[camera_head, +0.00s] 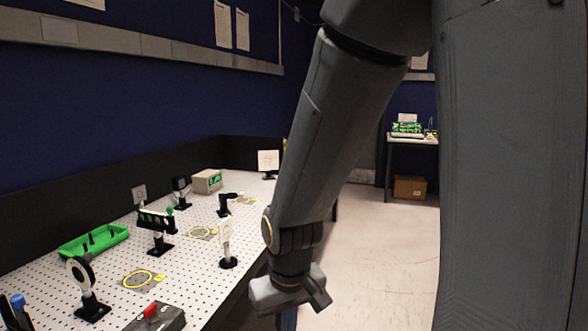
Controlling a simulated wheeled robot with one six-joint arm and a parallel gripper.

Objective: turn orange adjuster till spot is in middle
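My gripper (289,296) hangs low at the end of my arm, beside the right edge of the perforated optics table (205,283). It is seen from behind, and its fingers are too hidden to tell whether they are open. It touches no optics part that I can see. I cannot make out an orange adjuster; a black mount with green knobs (157,221) stands mid-table. A white screen with faint reddish marks (268,160) stands at the table's far end. Whether a spot is on it is too small to tell.
A black round lens holder (83,274), a dark box with a red switch (155,318), a white card on a post (225,235) and a green tray (93,241) stand on the table. Yellow rings (138,280) mark its surface. Open floor (385,240) lies to the right.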

